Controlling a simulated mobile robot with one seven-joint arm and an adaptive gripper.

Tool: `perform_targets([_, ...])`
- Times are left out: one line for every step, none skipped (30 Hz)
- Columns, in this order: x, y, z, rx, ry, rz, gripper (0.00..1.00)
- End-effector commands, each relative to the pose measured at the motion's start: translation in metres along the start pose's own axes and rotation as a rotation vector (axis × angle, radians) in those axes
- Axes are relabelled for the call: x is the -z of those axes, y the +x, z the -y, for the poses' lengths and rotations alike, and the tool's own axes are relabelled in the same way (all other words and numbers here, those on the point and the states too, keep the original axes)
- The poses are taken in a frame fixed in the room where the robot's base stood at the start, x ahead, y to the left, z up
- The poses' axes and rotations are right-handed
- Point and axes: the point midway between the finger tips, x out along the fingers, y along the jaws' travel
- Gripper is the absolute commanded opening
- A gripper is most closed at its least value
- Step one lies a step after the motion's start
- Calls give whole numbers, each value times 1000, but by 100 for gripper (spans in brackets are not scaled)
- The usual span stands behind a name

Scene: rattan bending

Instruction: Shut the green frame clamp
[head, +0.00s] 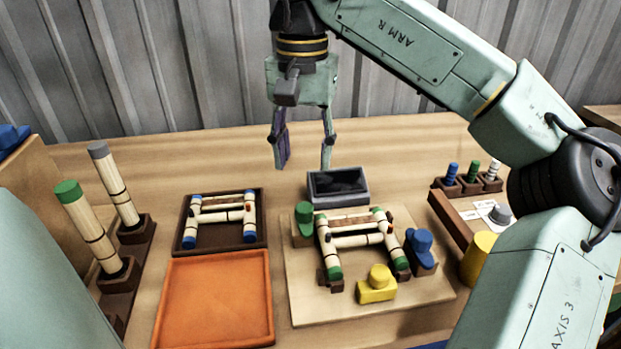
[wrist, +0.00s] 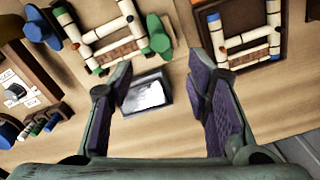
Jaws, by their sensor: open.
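The green frame clamp (head: 303,221) stands at the back left corner of a pale board, beside the rattan frame (head: 352,238) with green-banded ends. I cannot tell whether it is open or shut. In the wrist view the green clamp (wrist: 158,34) shows above the space between my fingers, beside the same frame (wrist: 115,35). My gripper (head: 304,158) is open and empty, pointing down. It hangs above and behind the clamp, over the back of the bench, and touches nothing. Its spread fingers also show in the wrist view (wrist: 163,85).
A dark grey box (head: 338,186) stands behind the board. A blue clamp (head: 420,248) and a yellow clamp (head: 377,285) flank the frame. A brown tray (head: 183,236) with a blue-ended frame and an orange tray (head: 213,300) lie left. Upright poles (head: 90,225) stand far left.

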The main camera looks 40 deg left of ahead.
Motion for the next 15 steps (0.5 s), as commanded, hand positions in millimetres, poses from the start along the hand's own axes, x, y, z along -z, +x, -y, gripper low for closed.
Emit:
perform_targets([0,0,0,-1,0,-1,45])
perform_targets([0,0,0,-1,0,-1,45])
perform_targets([0,1,0,-1,0,0,45])
perform_targets([0,2,0,-1,0,0,45])
perform_targets([0,4,0,-1,-1,1,45])
perform_targets([0,8,0,-1,-1,1,45])
perform_targets([0,12,0,-1,-1,2,45])
perform_targets([0,16,0,-1,-1,2,45])
perform_targets([0,22,0,-1,-3,3,45])
perform_targets([-1,28,0,0,-4,3,45])
perform_targets([0,33,-1,-1,-2,3,45])
perform_targets([0,40,-1,-3,0,2,45])
perform_targets([0,46,-1,-2,-1,2,45])
perform_targets([-1,52,-1,-1,-2,3,45])
perform_targets([-1,60,-1,-2,-1,3,45])
